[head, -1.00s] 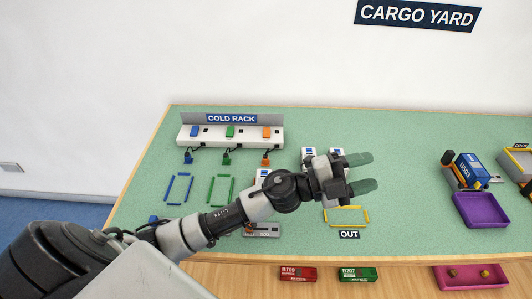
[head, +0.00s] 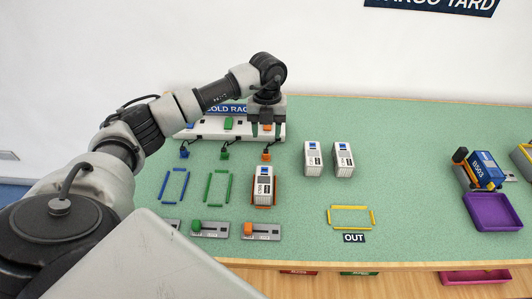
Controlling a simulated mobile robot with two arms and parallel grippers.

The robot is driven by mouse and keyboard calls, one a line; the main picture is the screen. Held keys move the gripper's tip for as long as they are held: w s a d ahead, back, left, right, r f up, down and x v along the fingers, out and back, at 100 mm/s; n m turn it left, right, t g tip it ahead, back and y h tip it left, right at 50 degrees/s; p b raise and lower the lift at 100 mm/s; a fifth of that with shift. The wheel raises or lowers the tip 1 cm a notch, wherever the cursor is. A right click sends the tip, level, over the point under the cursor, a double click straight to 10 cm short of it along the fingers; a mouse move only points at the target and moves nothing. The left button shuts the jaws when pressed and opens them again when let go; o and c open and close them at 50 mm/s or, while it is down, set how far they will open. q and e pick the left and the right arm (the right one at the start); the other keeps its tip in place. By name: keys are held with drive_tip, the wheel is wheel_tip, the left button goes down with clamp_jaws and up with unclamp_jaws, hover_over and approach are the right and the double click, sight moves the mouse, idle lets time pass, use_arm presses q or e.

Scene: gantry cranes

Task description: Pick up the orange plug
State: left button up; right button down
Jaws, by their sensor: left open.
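The orange plug (head: 266,154), a small orange piece with a dark cable, lies on the green table just in front of the white cold rack (head: 210,134). An orange block (head: 267,127) is on the rack behind it. My left gripper (head: 265,130) is open, fingers pointing down, over the right end of the rack. Its fingertips appear either side of the orange block in the picture; I cannot tell their height above it. The plug shows nearer than the fingers, with nothing between them. My right gripper is not in view.
A blue plug (head: 184,152) and a green plug (head: 224,153) lie to the left. A white container (head: 264,184) stands in the orange bay just in front; two more white containers (head: 313,158) stand to the right. My left arm covers part of the rack sign.

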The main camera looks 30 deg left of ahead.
sight(266, 150)
use_arm(q)
drive_tip(key=f, duration=0.7)
drive_tip(key=shift+s+d+f, duration=0.15)
drive_tip(key=shift+s+f, duration=0.1)
drive_tip(key=shift+s, duration=0.1)
clamp_jaws()
drive_tip(key=shift+r, duration=0.15)
